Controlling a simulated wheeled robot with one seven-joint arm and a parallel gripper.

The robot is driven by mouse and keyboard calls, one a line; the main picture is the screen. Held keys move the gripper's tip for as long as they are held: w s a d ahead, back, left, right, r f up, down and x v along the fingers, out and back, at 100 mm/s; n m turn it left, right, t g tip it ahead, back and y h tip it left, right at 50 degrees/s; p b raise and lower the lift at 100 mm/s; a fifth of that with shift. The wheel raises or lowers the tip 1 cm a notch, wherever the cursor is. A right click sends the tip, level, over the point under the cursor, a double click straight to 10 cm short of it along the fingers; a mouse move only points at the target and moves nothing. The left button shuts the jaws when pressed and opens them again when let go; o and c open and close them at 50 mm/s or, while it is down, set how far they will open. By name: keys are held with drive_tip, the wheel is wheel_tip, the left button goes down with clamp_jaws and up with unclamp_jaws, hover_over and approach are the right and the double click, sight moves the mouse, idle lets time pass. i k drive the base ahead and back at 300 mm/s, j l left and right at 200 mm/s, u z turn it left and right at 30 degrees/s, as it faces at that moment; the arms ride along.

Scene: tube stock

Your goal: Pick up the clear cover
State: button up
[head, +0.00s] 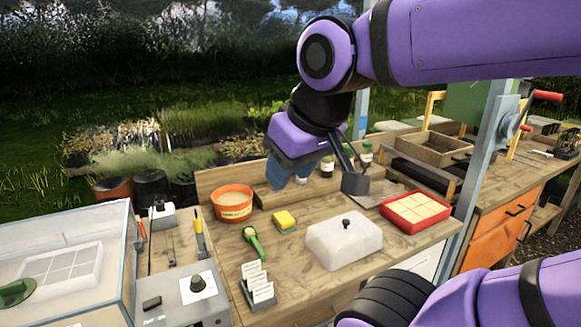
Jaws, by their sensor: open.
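The clear cover (330,246), a milky, see-through low dome with a small black knob on top, sits on the wooden bench in the front middle. My gripper (320,185) is above the bench, behind and above the cover. Its two fingers are spread apart with nothing seen between them. It does not touch the cover.
A red tray with pale square cells (416,211) stands right of the cover. A yellow sponge (285,221), a green scoop (254,242), white labels in a holder (258,284) and an orange pot (233,204) lie to its left. A clear-walled box (120,235) stands at far left.

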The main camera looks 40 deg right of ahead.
sight(338, 241)
drive_tip(key=z, duration=1.25)
